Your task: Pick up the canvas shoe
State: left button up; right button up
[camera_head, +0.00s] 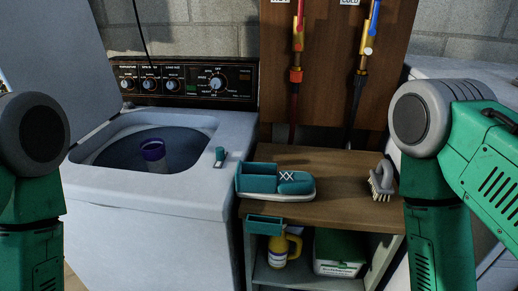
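My left and right arms show at the two sides of the picture, well apart from the shoe. Neither gripper is in view.
An open-lid washer (150,205) stands left of the shelf, with a purple-topped object in its tub. A scrub brush (381,183) lies at the shelf's right. A yellow bottle (279,250) and a green box (338,253) sit below. Valves and pipes (296,75) are behind.

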aim_at(257, 180)
jog(key=k+l+z, duration=0.2)
jog(key=z, duration=0.25)
jog(key=k+l+z, duration=0.25)
jog(key=z, duration=0.2)
